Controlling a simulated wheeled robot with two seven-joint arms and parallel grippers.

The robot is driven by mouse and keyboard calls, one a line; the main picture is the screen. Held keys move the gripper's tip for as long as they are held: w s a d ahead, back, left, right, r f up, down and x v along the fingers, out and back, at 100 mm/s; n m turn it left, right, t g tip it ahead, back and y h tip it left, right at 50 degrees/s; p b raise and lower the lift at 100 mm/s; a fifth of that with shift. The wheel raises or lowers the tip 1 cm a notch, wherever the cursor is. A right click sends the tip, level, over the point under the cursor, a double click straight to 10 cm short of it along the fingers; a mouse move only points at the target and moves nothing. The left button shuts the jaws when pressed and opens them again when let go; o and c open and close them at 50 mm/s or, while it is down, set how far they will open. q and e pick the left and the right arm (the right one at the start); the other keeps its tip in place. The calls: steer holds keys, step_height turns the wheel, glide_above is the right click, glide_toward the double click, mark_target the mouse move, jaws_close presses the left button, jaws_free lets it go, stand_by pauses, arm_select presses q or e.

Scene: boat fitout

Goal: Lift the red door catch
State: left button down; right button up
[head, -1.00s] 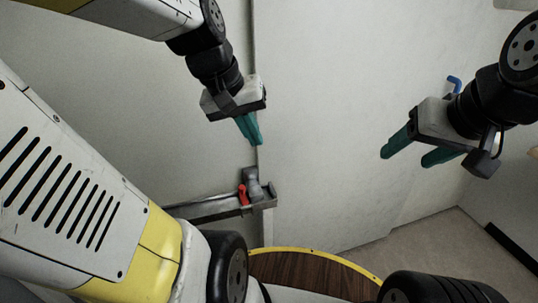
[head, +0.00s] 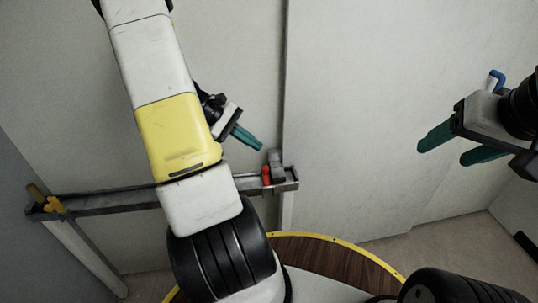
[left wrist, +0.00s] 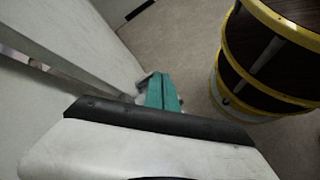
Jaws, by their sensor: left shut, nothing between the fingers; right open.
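The red door catch (head: 266,174) is a small red piece at the right end of a grey metal rail (head: 112,202) on the pale wall, beside a grey block (head: 276,162). My left gripper (head: 258,147) is shut and empty, just above and left of the catch in the head view, apart from it in the picture. In the left wrist view its teal fingers (left wrist: 162,94) are together, and they hide the catch; a grey bit of the rail end shows beside them. My right gripper (head: 441,146) is open and empty at the far right, away from the catch.
A yellow fitting (head: 50,204) sits at the rail's left end. A blue hook-shaped piece (head: 497,77) shows near my right gripper. A round dark wooden top with yellow rim (head: 330,262) lies below.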

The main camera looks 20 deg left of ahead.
mark_target(266, 176)
arm_select(q)
steer(key=a+f+n+t, duration=0.2)
steer(key=a+f, duration=0.1)
steer(key=f, duration=0.1)
steer(key=a+f+n+t+h, duration=0.1)
steer(key=a+f+n+t, duration=0.1)
steer(key=a+f+n, duration=0.1)
steer(key=s+a+f+n+t, duration=0.1)
steer(key=a+f+n+t, duration=0.1)
steer(key=f, duration=0.4)
steer(key=shift+a+f+n+h, duration=0.2)
steer(key=shift+a+n, duration=0.15)
steer(key=shift+a, duration=0.25)
steer(key=shift+a+f+n+h, duration=0.1)
steer(key=shift+a+n+h, duration=0.1)
steer(key=shift+a+n, duration=0.3)
steer(key=shift+a, duration=0.1)
steer(key=x, duration=1)
steer(key=shift+m, duration=0.25)
